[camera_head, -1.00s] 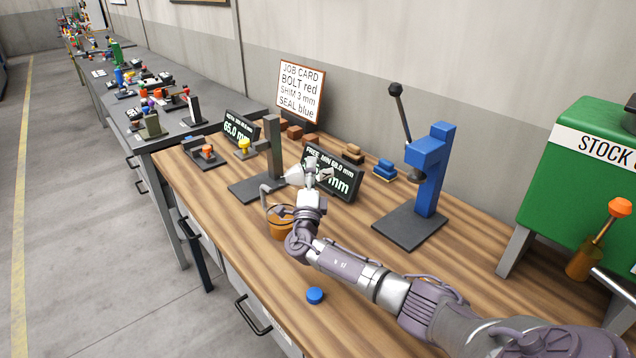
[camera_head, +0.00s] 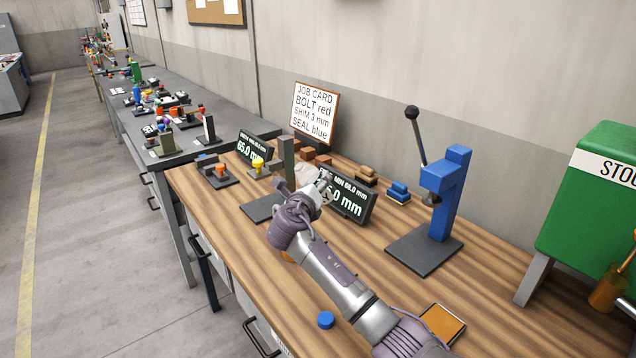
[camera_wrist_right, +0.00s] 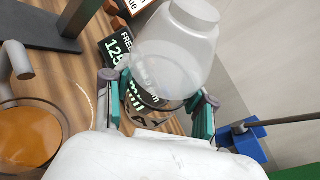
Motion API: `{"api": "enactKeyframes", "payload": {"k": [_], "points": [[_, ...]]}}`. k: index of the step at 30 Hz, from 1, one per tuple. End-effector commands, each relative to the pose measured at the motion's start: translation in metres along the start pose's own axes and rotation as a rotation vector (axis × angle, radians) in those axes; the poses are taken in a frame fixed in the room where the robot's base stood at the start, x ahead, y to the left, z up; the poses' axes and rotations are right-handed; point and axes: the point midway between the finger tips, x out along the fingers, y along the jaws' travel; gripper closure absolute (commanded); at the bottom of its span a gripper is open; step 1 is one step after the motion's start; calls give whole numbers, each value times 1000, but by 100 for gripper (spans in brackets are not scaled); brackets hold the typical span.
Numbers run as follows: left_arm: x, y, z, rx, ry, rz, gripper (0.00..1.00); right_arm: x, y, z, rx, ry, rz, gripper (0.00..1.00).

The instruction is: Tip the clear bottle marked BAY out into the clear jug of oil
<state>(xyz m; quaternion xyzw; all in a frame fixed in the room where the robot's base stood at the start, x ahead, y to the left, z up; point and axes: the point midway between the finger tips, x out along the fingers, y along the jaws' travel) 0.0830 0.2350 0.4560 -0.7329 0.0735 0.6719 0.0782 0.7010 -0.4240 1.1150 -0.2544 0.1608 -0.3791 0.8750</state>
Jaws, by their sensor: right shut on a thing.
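My right gripper (camera_head: 322,188) is shut on the clear bottle (camera_wrist_right: 180,55); its fingers (camera_wrist_right: 158,100) are either side of the bottle's lower body in the wrist view. The bottle's neck points to the top of that view, and part of its dark lettering shows, seemingly ending in "AY". In the head view the bottle (camera_head: 304,174) is faint beyond the gripper. The clear jug (camera_wrist_right: 62,118) of amber oil stands left of the gripper in the wrist view, apart from the bottle. In the head view my right arm hides nearly all the jug. My left gripper is out of view.
A dark display (camera_head: 345,196) stands close to the gripper, with a grey post stand (camera_head: 286,160) on its left. A blue press (camera_head: 446,195) is to the right. A blue cap (camera_head: 325,320) and an orange-topped block (camera_head: 442,324) lie near the front edge.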

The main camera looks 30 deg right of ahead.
Motion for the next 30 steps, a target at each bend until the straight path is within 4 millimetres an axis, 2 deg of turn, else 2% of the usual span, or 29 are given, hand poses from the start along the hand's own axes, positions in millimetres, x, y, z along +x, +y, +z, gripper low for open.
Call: {"api": "enactKeyframes", "payload": {"k": [1, 5, 30], "points": [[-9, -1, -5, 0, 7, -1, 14, -1, -2, 4, 13, 8, 7, 86], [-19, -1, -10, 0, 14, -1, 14, -3, 0, 6, 54, 25, 25, 86], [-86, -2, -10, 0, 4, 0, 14, -15, 17, 17, 348, 155, 145, 86]]}}
